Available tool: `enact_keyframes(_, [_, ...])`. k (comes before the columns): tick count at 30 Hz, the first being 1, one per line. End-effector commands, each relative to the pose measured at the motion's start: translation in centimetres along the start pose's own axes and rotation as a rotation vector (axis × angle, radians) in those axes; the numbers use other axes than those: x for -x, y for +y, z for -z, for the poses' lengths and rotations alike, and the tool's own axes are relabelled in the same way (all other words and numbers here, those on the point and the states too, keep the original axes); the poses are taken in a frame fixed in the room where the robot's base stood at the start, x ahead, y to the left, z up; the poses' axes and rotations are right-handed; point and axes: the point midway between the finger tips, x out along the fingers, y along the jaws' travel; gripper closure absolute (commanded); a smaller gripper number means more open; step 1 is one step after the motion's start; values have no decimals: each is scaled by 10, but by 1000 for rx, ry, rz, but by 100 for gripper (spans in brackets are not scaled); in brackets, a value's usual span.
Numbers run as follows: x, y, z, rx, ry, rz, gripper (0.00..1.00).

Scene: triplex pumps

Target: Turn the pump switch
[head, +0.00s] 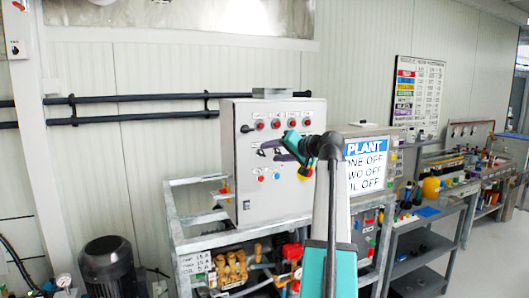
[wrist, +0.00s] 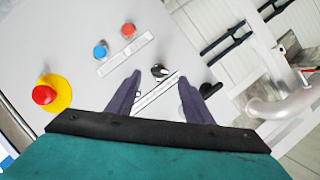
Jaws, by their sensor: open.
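A small black pump switch (wrist: 160,71) with a light mark sits on the grey control cabinet (wrist: 75,25), beside a white label strip. My gripper (wrist: 160,80) is open, with its two dark purple fingers on either side of the switch in the wrist view. I see no contact between fingers and switch; the remaining distance to the panel is hard to tell. In the head view my gripper (head: 270,149) is in front of the cabinet (head: 240,190), and the arm hides part of its right side.
A red emergency stop (wrist: 43,95) on a yellow base, a blue button (wrist: 100,50) and a red button (wrist: 128,29) are nearby. Another black fitting (wrist: 213,88) lies close to the right finger. A PLANT sign (head: 366,165) stands right of the cabinet.

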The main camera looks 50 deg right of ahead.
Motion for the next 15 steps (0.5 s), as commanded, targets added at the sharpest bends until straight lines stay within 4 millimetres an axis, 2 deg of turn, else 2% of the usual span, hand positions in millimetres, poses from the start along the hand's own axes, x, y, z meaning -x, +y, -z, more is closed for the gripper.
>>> enact_keyframes(7, [-31, -1, 1, 0, -1, 1, 53])
enact_keyframes(15, [-42, -1, 0, 1, 0, 1, 53])
